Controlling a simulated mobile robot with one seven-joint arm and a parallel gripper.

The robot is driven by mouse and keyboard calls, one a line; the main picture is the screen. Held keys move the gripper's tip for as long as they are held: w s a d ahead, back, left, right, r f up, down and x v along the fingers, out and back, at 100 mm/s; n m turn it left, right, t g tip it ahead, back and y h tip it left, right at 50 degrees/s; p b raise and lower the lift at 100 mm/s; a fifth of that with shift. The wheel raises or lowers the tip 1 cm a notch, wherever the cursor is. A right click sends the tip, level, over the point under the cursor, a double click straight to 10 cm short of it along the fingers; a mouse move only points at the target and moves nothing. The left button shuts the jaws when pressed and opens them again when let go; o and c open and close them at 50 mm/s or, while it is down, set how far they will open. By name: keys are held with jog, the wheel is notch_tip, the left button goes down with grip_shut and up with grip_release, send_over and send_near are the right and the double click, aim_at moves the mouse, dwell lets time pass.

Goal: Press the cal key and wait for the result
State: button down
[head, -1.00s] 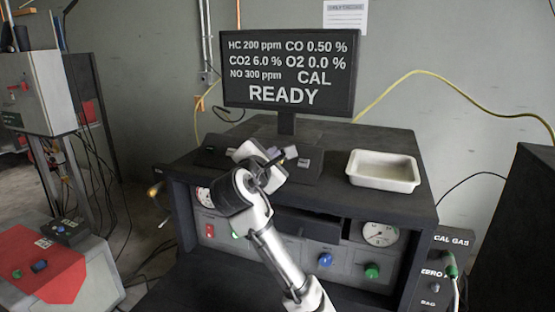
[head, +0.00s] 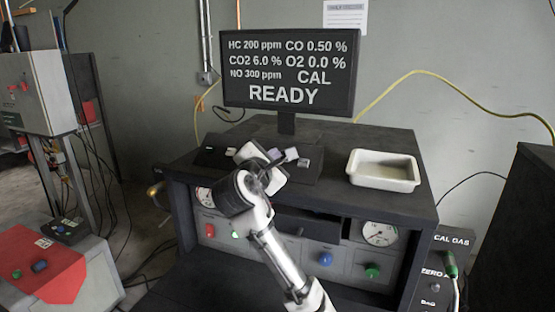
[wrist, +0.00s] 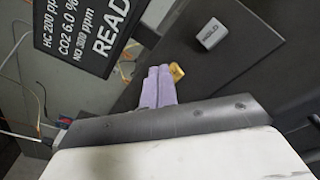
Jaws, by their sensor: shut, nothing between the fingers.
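The monitor (head: 288,75) reads gas values, "CAL" and "READY"; part of it shows in the wrist view (wrist: 88,30). My gripper (head: 291,154) is shut and empty over the dark key panel (head: 215,160) below the monitor. In the wrist view its lilac fingers (wrist: 159,72) lie together beside a small yellow key (wrist: 176,72), which they partly cover. I cannot tell whether they touch it, and its label is not readable. A grey key (wrist: 210,33) with small lettering, perhaps "HOLD", stands apart to the right. Which key is cal is not readable.
A white tray (head: 383,182) stands on the bench at right. The bench front (head: 300,255) has gauges and coloured buttons. A "CAL GAS" panel (head: 440,265) stands at right, and a red-topped box (head: 42,275) at lower left. The bench top between panel and tray is clear.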

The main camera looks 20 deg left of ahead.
jog(key=shift+w+f, duration=0.3)
jog(key=shift+f, duration=0.05)
dwell(0.7)
jog(key=shift+r, duration=0.1)
jog(key=shift+s+r+p, duration=0.45)
jog(key=shift+s+r, duration=0.1)
dwell(0.4)
jog(key=s+r+p, duration=0.3)
jog(key=shift+s+r, duration=0.15)
jog(key=shift+r, duration=0.25)
dwell(0.7)
